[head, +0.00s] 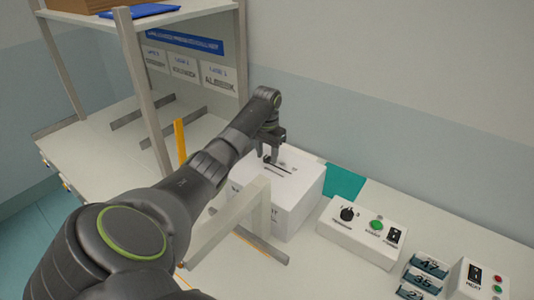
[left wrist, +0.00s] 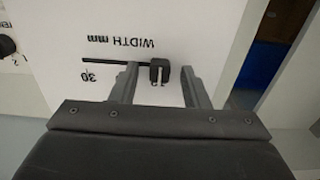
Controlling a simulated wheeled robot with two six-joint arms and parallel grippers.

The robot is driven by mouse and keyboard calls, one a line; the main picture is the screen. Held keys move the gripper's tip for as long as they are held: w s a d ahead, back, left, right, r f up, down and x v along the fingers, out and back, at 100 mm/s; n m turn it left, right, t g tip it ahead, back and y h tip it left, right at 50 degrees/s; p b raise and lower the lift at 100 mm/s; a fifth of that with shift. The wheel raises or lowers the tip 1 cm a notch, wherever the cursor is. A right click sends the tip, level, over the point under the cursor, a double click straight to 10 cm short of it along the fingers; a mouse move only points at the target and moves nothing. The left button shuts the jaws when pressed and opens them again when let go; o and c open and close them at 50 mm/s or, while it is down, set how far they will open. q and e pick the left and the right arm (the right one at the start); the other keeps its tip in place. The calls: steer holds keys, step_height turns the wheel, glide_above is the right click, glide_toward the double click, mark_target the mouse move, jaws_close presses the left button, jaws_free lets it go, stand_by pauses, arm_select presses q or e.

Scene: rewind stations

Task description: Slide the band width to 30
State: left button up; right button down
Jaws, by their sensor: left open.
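The white box (head: 290,215) on the table has a slot in its top. In the left wrist view the box's face (left wrist: 195,30) shows upside-down lettering "WIDTH mm", a dark straight slot (left wrist: 110,62) and a mark "30" (left wrist: 90,76) near the slot's left end. The black slider knob (left wrist: 159,70) is at the slot's right end, beside a partly hidden mark. My left gripper (head: 270,153) is over the box top, open, with one finger on each side of the knob; it also shows in the left wrist view (left wrist: 160,84). I cannot tell whether either finger touches the knob.
A shelf frame (head: 140,80) with label cards stands at the left behind my arm. A control box (head: 350,240) with a black dial and green button, numbered blocks (head: 428,268) and another button box (head: 475,282) are at the right. A teal patch (head: 343,182) lies beside the white box.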

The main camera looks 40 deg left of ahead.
arm_select(q)
steer(key=shift+f, duration=0.3)
jaws_close()
stand_by(0.3)
